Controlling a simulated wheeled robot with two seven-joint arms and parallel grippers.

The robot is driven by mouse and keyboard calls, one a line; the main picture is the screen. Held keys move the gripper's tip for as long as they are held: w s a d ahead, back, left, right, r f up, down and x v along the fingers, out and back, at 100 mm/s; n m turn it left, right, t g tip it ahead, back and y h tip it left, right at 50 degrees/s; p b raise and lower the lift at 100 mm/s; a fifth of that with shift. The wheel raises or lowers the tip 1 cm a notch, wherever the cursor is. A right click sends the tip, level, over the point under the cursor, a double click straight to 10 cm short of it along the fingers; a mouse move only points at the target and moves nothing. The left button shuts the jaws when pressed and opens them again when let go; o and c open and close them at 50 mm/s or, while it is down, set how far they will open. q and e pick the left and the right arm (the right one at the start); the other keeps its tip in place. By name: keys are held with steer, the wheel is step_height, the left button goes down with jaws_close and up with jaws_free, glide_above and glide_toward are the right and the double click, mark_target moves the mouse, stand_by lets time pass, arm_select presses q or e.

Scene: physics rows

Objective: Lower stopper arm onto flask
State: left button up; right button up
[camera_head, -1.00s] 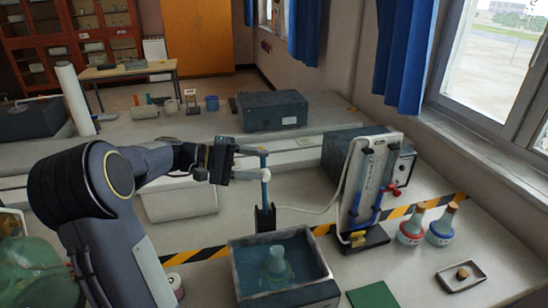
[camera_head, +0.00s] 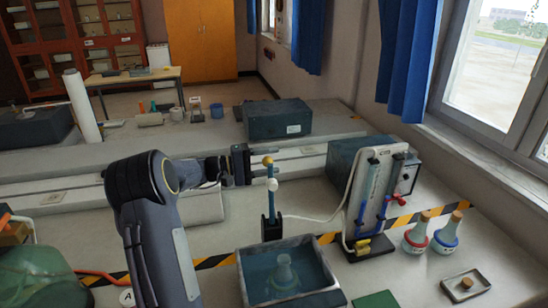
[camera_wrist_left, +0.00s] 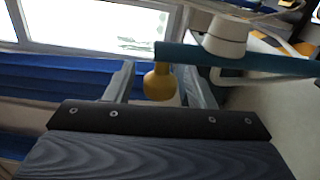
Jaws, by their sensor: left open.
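The clear flask (camera_head: 284,271) stands upright in the dark tray of bluish water. My left gripper (camera_head: 250,164) is open, just left of the ball; I see no grip on it. My right gripper is not in view.
A glass-tube apparatus (camera_head: 375,200) stands right of the stopper arm, with a white hose running toward it. Two corked flasks, one red-ringed (camera_head: 416,234) and one blue-ringed (camera_head: 447,234), stand further right. A small tray (camera_head: 464,286) and a green mat (camera_head: 377,300) lie in front.

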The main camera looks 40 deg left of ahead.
arm_select(q)
steer(key=shift+w+d, duration=0.45)
steer(key=shift+w, duration=0.1)
